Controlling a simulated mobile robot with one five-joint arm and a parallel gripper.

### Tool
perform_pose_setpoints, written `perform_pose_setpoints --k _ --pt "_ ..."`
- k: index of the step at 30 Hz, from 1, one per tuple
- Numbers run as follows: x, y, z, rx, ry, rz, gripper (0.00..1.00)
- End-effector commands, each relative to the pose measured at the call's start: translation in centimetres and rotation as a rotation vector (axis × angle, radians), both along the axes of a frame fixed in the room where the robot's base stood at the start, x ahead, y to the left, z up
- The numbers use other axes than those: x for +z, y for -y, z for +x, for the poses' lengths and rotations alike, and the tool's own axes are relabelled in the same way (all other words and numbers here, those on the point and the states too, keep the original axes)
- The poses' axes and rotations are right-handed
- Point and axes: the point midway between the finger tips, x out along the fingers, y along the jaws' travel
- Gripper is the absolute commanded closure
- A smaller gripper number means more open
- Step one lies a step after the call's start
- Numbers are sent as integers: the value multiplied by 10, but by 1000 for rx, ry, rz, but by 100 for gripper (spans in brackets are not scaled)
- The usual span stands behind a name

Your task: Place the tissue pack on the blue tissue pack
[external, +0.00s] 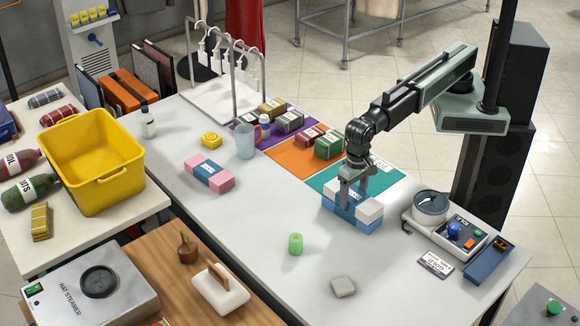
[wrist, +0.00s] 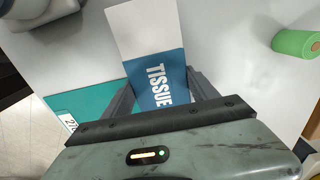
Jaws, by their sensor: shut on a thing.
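A white tissue pack (external: 370,211) with a dark blue band is between the fingers of my gripper (external: 353,194), which is shut on it. In the wrist view the pack (wrist: 145,28) shows its white end and its band lettered TISSUE, between the fingers of my gripper (wrist: 160,88). The blue tissue pack (external: 366,228) lies on the table directly beneath the white one, roughly lined up with it. The two look stacked; whether they touch fully I cannot tell. The blue pack is mostly covered in the external view, and I cannot make it out in the wrist view.
A pink tissue pack (external: 198,165) lies further left. A teal mat (external: 388,184) is behind my gripper, and a scale (external: 431,208) stands to the right. A green roll (external: 295,243) and a grey block (external: 343,286) are in front, with free table around them.

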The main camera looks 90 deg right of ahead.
Motion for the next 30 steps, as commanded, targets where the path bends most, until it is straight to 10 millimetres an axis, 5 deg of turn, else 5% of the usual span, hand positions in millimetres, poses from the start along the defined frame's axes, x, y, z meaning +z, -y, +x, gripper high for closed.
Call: perform_pose_setpoints --k 2,3,5,19,30 --pt "-4 0 0 0 0 0 85" --pt "-3 0 0 0 0 0 24" --pt "-2 0 0 0 0 0 11" --pt "10 0 0 0 0 0 11" --pt "86 0 0 0 -1 -1 11"
